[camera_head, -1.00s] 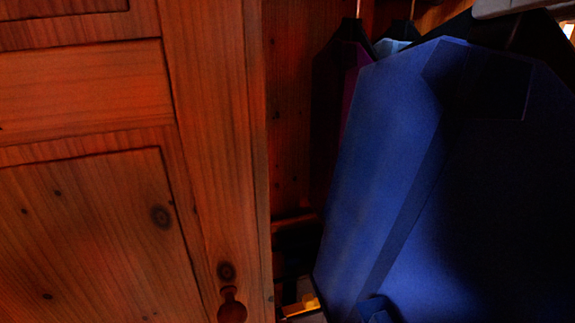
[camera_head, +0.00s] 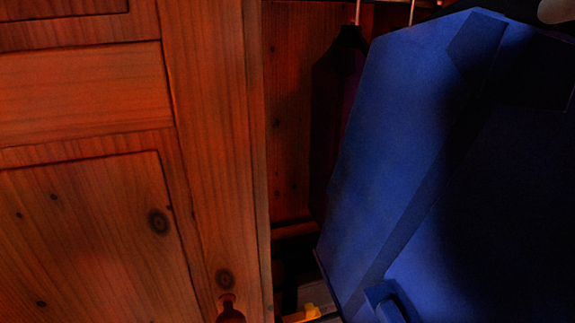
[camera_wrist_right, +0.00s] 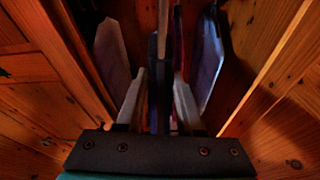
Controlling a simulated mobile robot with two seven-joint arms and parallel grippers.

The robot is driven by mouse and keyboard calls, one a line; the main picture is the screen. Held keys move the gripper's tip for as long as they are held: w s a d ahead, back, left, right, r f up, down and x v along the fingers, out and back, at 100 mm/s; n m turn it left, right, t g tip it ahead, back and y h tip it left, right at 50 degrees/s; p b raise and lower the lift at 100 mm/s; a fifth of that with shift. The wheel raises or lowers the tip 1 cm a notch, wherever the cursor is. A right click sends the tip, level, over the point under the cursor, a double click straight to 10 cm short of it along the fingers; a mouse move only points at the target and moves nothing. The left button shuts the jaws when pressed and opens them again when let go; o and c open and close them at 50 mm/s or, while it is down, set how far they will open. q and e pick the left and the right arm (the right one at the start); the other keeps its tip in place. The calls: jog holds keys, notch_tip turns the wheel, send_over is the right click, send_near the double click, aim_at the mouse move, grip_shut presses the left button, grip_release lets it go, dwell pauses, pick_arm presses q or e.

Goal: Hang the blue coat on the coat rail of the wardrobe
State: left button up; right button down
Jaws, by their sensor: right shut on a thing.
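The blue coat (camera_head: 400,140) fills the right half of the head view, upright and close, in front of the open wardrobe. Its lower end is out of the frame. My right gripper (camera_wrist_right: 158,88) shows in the right wrist view, shut on the coat's upper part, whose details are too dark to make out. A grey piece at the head view's top right corner may be part of my right arm. The coat rail is barely visible at the top edge of the head view, where hanger hooks (camera_head: 357,12) come down. My left gripper is out of view.
A dark garment (camera_head: 333,130) hangs inside, left of the coat. Pale garments (camera_wrist_right: 113,55) hang on both sides in the wrist view. The wooden door (camera_head: 85,220) with its knob (camera_head: 231,312) stands at the left. A yellow item (camera_head: 301,314) lies low inside.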

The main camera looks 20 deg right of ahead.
jog(key=shift+s+f+b, duration=0.2)
jog(key=shift+s+b, duration=0.05)
jog(key=shift+s, duration=1.7)
jog(key=shift+s+f+b, duration=0.15)
jog(key=shift+s+b, duration=0.1)
jog(key=shift+s, duration=1.7)
jog(key=shift+w, duration=0.1)
